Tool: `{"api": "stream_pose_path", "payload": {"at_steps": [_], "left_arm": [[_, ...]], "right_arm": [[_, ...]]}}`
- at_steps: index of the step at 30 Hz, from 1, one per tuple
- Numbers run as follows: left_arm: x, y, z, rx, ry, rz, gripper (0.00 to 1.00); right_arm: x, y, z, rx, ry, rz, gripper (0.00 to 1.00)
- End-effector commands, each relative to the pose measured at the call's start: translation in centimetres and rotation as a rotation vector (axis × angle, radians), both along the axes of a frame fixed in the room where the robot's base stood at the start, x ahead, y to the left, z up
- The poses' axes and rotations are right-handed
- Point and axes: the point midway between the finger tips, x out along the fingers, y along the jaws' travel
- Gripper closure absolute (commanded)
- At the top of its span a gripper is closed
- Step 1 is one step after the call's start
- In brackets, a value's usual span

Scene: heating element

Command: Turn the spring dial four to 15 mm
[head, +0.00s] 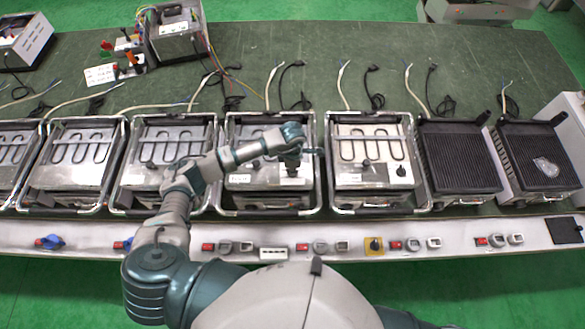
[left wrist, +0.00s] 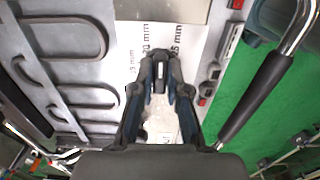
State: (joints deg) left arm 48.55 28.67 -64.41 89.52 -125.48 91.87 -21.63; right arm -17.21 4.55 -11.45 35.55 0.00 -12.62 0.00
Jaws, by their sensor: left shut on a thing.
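My left gripper (head: 292,168) reaches down onto the right part of the middle heating unit (head: 268,199), where its tips cover the spot they hold. In the left wrist view, the gripper (left wrist: 160,72) is shut on a small dark dial with a pale bar (left wrist: 160,80), mostly hidden between the fingers. A white scale plate (left wrist: 185,38) lies behind the fingertips, with printed marks; "20 mm" and "25 mm" can be read. I cannot tell which mark the dial points to. The right gripper is not in view.
Similar heating units stand on both sides, including one (head: 370,201) to the right with a dark knob (head: 401,171). A front rail (head: 375,230) carries red switches. Looped heating elements (left wrist: 65,75) and a dark bar handle (left wrist: 255,97) flank the gripper in the wrist view.

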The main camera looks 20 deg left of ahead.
Motion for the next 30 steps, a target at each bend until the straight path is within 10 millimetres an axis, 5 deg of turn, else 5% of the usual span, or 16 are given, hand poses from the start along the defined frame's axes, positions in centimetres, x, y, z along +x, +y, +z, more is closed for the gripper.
{"api": "stream_pose_path", "payload": {"at_steps": [11, 30], "left_arm": [[0.2, 0.1, 0.1, 0.001, -0.004, 0.107, 1.00], [0.2, 0.1, 0.1, 0.001, -0.005, 0.679, 1.00]], "right_arm": [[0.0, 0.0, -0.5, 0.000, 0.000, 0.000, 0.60], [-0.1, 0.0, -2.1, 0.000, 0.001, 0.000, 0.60]]}}
